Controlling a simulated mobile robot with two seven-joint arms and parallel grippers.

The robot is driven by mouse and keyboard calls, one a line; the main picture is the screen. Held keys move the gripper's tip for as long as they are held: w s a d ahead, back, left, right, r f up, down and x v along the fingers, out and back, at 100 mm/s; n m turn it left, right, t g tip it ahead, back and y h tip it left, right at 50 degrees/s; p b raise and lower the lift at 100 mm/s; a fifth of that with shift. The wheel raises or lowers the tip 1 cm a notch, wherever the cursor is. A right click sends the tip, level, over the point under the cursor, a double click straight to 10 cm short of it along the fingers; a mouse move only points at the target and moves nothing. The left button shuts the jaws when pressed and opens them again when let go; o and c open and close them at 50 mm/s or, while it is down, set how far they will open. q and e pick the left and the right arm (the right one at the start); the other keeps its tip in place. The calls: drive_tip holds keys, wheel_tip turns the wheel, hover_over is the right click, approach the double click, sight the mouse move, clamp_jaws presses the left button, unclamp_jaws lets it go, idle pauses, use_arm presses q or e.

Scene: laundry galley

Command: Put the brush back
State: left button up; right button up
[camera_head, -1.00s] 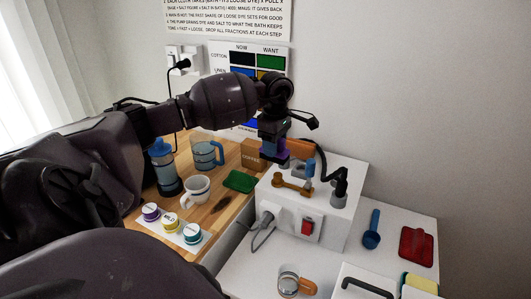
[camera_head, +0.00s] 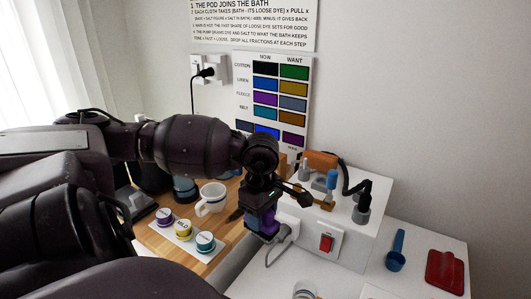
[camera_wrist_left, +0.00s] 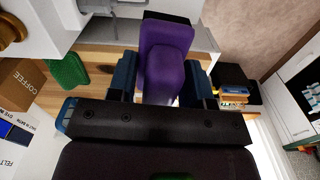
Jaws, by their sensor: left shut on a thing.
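My left gripper (camera_head: 262,222) is shut on a purple block with a dark end, which looks like the brush (camera_head: 267,226). In the left wrist view the brush (camera_wrist_left: 165,60) sits between the blue fingers of the gripper (camera_wrist_left: 165,85), its dark end away from the palm. In the head view the brush hangs in front of the left side of the white machine (camera_head: 350,224), near the counter edge. I cannot tell whether it touches anything. My right gripper is not in view.
A white mug (camera_head: 212,198) and several small lidded pots (camera_head: 184,229) stand on the wooden counter (camera_head: 160,242) to the left. A cable hangs by the red switch (camera_head: 325,243). A blue scoop (camera_head: 397,250) and a red item (camera_head: 445,270) lie on the right.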

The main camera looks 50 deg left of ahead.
use_arm(q)
drive_tip(key=shift+s+d+r, duration=0.1)
drive_tip(key=shift+d+r, duration=0.15)
drive_tip(key=shift+d, duration=0.4)
drive_tip(key=shift+d+n, duration=0.15)
drive_tip(key=shift+n, duration=0.15)
drive_tip(key=shift+f, duration=0.2)
drive_tip(key=shift+f+b, duration=0.3)
drive_tip(key=shift+f, duration=9.6)
